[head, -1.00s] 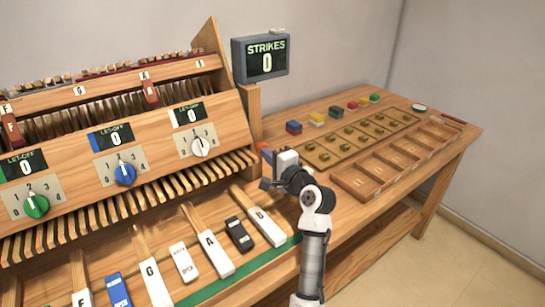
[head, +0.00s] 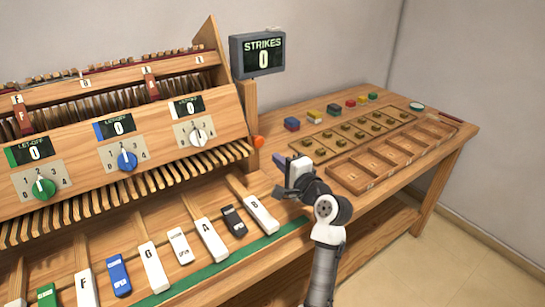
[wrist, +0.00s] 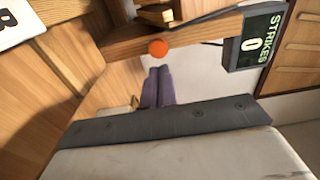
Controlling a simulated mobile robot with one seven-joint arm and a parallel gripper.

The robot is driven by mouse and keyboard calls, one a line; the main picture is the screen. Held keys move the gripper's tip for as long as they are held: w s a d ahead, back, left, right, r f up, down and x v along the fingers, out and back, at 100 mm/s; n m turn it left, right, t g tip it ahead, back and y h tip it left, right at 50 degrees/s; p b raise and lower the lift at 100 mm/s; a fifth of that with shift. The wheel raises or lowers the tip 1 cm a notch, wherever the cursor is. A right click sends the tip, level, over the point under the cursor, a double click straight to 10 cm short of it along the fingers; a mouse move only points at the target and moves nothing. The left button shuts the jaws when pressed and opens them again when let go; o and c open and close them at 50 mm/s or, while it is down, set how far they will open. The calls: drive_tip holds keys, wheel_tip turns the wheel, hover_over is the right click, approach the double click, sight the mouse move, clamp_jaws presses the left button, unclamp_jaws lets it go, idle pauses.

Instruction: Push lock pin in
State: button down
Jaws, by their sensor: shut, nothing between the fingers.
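The lock pin appears as an orange round knob (head: 258,141) on the right end of the wooden piano action, below the strikes display. It also shows in the wrist view (wrist: 158,48), just beyond my fingertips. My gripper (head: 279,161) is shut and empty, a little right of and below the knob in the head view. In the wrist view its purple-grey fingers (wrist: 158,86) point toward the knob with a gap that looks small. I cannot tell how deep the pin sits; its shaft is hidden.
The strikes display (head: 258,53) reads 0. Piano keys (head: 211,239) lie below and left of my gripper. A wooden tray (head: 350,181), brass-coloured pieces and coloured blocks (head: 292,124) occupy the bench to the right. A wooden upright stands beside the knob.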

drive_tip(key=b+v, duration=0.1)
drive_tip(key=v, duration=0.4)
drive_tip(key=shift+s+d+f, duration=0.1)
drive_tip(key=shift+s+d, duration=0.05)
drive_tip(key=shift+s, duration=0.2)
